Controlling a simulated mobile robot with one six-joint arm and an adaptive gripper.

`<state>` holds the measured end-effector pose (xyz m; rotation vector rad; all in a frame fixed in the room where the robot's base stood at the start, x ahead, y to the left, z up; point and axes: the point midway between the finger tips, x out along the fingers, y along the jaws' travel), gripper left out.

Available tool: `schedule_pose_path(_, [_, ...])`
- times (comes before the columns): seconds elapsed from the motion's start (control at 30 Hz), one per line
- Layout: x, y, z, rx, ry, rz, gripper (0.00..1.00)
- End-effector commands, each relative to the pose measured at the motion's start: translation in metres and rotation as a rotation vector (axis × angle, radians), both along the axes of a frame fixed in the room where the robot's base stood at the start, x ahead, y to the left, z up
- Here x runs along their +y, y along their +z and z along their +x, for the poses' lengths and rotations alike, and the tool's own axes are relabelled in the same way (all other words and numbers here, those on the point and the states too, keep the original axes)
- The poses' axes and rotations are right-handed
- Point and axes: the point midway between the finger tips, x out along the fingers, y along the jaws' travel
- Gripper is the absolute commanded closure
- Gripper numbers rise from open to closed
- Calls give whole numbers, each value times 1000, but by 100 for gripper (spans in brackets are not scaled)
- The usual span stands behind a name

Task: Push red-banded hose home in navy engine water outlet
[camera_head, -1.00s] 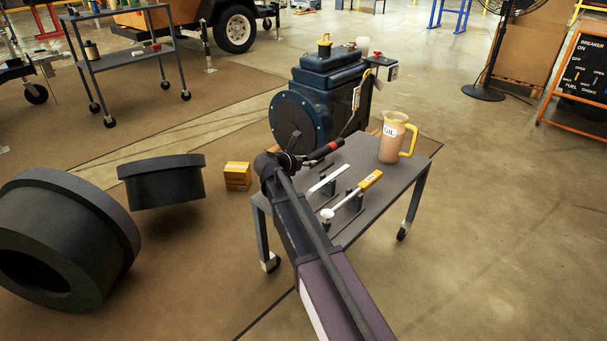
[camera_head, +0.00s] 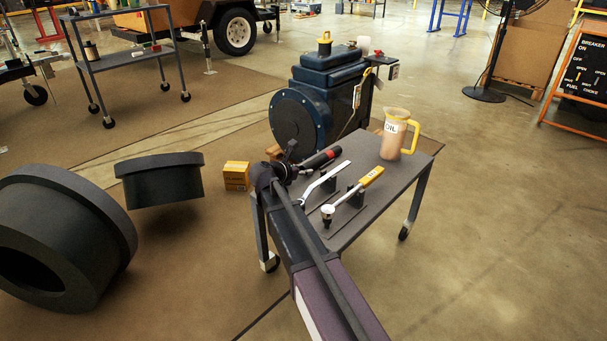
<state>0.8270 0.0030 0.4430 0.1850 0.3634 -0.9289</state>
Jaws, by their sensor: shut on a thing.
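The red-banded hose (camera_head: 316,161) is a short black tube with a red band near its right end. It sits over the far left part of the grey cart, slanting slightly up to the right. My gripper (camera_head: 289,168) is at the hose's left end and shut on it; the fingers are dark and small, so the exact grip is hard to see. The navy engine (camera_head: 335,88) stands just behind the hose, with a large round bolted flange facing left. I cannot make out the water outlet, and I cannot tell whether the hose touches the engine.
The grey cart (camera_head: 378,195) carries a silver wrench (camera_head: 324,182), a yellow-handled tool (camera_head: 354,194) and an oil jug (camera_head: 396,136). A yellow box (camera_head: 236,176) and large dark rings (camera_head: 162,179) lie on the left floor.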

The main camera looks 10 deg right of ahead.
Motion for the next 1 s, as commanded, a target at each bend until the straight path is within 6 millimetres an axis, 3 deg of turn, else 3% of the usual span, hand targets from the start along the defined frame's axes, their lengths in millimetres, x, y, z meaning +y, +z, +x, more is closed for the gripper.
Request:
schedule_pose_path(0.33, [0,-1,0,0,0,0,100])
schedule_pose_path(0.37, [0,-1,0,0,0,0,54])
schedule_pose_path(0.47, [0,0,0,0,0,0,24])
schedule_pose_path(1.0, [0,-3,0,0,0,0,23])
